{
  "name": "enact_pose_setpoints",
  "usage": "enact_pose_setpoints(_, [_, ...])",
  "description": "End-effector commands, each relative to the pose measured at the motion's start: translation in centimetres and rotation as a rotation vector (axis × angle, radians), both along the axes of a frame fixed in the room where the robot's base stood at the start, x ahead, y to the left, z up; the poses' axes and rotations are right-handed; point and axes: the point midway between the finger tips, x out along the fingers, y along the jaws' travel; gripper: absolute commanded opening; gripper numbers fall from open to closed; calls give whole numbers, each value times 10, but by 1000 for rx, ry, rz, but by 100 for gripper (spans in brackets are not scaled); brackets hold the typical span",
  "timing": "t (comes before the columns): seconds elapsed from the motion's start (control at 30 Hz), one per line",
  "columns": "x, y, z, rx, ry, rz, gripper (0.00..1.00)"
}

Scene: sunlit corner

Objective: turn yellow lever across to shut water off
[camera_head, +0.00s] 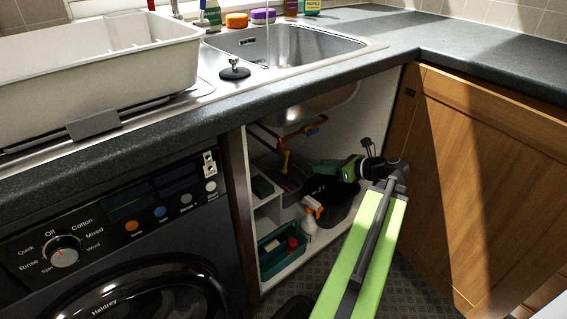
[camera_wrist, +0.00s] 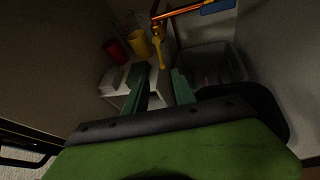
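The yellow lever (camera_head: 286,161) hangs downward from a copper pipe (camera_head: 264,134) under the sink, inside the open cabinet. It also shows in the wrist view (camera_wrist: 161,50), pointing down below the orange-copper pipe (camera_wrist: 187,11). My gripper (camera_head: 318,168) reaches into the cabinet from the right. In the wrist view its two green fingers (camera_wrist: 161,74) are apart with nothing between them. The lever shows beyond the fingertips, roughly in line with the gap. The gripper appears apart from the lever, slightly lower and to its right in the head view.
A blue part (camera_wrist: 218,6) sits on the pipe. Below are a spray bottle (camera_head: 311,216), a teal caddy (camera_head: 283,250) and a dark bin (camera_head: 345,205). A red cup (camera_wrist: 115,50) and yellow cup (camera_wrist: 138,43) stand left. A thin stream (camera_head: 267,45) falls into the sink.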

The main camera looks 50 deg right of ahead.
Motion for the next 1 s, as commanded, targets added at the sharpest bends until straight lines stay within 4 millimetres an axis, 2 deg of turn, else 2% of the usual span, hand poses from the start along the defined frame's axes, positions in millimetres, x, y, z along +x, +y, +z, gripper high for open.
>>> enact_pose_setpoints(0.17, [31, 3, -19, 0, 0, 1, 32])
enact_pose_setpoints(0.6, [128, 16, -58, 0, 0, -1, 32])
enact_pose_setpoints(0.8, [149, 19, -64, 0, 0, -5, 32])
enact_pose_setpoints(1.0, [152, 19, -64, 0, 0, -5, 32])
